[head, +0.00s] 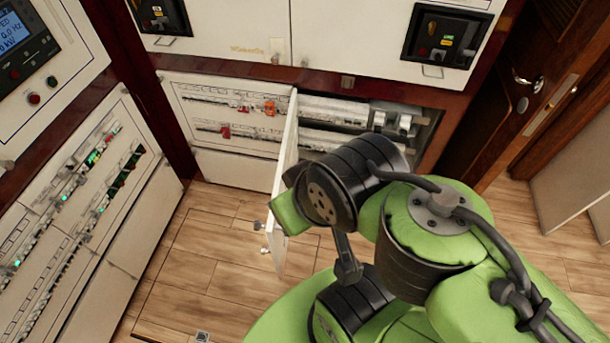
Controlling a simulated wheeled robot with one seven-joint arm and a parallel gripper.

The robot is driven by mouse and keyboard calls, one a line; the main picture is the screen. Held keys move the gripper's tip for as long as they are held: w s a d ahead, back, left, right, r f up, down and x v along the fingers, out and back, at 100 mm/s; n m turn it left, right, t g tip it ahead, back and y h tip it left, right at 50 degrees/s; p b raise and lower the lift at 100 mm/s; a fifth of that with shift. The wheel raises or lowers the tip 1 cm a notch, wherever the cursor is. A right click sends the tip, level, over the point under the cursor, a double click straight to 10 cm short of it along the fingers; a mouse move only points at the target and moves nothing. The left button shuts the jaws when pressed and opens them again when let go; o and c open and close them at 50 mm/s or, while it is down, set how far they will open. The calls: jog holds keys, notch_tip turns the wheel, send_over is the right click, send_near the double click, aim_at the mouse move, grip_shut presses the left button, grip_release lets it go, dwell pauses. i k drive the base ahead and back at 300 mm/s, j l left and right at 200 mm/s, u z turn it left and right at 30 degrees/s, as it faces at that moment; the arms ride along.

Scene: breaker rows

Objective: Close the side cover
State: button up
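The side cover (288,143) is a thin white panel, seen nearly edge-on. It stands open, swung out from the lower cabinet towards me. Behind it, the right part of the lower cabinet (335,108) is uncovered and shows rows of breakers. Small fittings (258,225) show at the cover's lower outer edge. My green and black arm is in front of the opening, with its wrist over part of the cover. A dark piece that looks like part of my gripper (347,268) hangs below the wrist, right of the cover.
A closed breaker panel (215,108) lies left of the opening. Another cabinet (75,205) with breaker rows and a display (18,32) stands at the left. A wooden door (530,85) is at the right. The wooden floor (205,265) left of the cover is clear.

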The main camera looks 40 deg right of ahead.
aim_at(288, 158)
jog(key=i+j+z, duration=0.1)
jog(key=j+z, duration=0.3)
jog(key=i+j+z, duration=0.1)
jog(key=z, duration=0.25)
jog(key=j+z, duration=0.8)
jog(key=j+u, duration=0.7)
jog(key=u, duration=0.2)
jog(key=i+j+u, duration=0.1)
jog(key=j+u, duration=0.2)
jog(key=u, duration=0.15)
